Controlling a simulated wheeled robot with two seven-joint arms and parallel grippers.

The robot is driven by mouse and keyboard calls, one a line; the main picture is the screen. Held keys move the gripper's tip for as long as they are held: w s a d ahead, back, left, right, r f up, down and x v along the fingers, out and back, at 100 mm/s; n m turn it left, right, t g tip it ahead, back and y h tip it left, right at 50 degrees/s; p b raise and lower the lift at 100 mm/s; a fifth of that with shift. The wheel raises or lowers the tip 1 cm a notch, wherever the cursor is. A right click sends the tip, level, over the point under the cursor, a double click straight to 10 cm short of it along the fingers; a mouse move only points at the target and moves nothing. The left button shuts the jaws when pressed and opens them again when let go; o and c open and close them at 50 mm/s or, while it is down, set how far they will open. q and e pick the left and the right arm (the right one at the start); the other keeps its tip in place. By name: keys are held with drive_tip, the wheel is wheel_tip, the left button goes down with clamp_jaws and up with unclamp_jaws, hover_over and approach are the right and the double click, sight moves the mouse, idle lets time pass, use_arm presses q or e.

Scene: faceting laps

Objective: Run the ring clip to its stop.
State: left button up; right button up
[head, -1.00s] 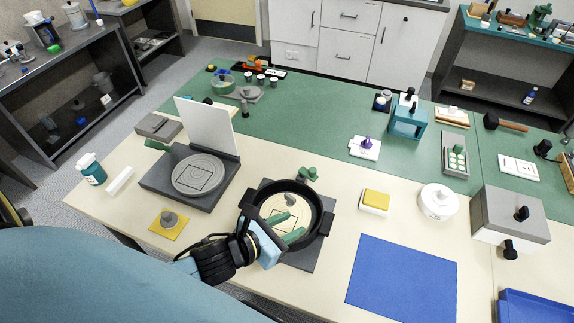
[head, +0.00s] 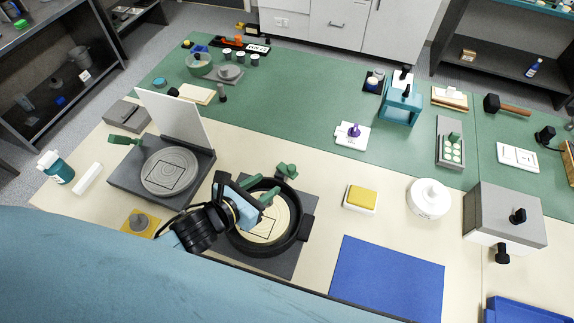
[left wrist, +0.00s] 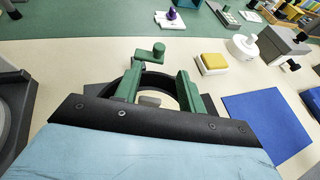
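A black ring (head: 301,232) with side lugs stands on a dark grey base plate (head: 287,266), around a pale disc (head: 258,231). A small green piece with an upright knob (head: 287,170), which looks like the ring clip, sits at the ring's back edge. In the left wrist view this green piece (left wrist: 150,57) is just beyond my fingertips. My left gripper (head: 262,189) is above the ring, its green fingers pointing toward the green piece. In the left wrist view my left gripper (left wrist: 160,82) is open, its fingers apart and empty. My right gripper is not in view.
A second base with a grey lap (head: 170,171), an upright white panel (head: 176,117) and a green lever (head: 126,139) stands at left. A yellow-topped block (head: 361,198), a white lidded pot (head: 429,198) and a blue mat (head: 387,280) lie at right.

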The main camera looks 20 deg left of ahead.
sight(291, 168)
use_arm(q)
drive_tip(key=x, duration=0.3)
drive_tip(key=shift+w+d+f, duration=0.1)
drive_tip(key=shift+w+d, duration=0.05)
drive_tip(key=shift+w, duration=0.15)
drive_tip(key=x, duration=0.7)
drive_tip(key=shift+w, duration=0.1)
drive_tip(key=shift+w+d+f, duration=0.15)
drive_tip(key=shift+w+f, duration=0.05)
drive_tip(key=shift+w, duration=0.2)
drive_tip(key=shift+f, duration=0.1)
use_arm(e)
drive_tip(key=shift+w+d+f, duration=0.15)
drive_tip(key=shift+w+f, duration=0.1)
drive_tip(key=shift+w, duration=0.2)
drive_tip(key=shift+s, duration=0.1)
use_arm(q)
drive_tip(key=shift+c, duration=0.4)
clamp_jaws()
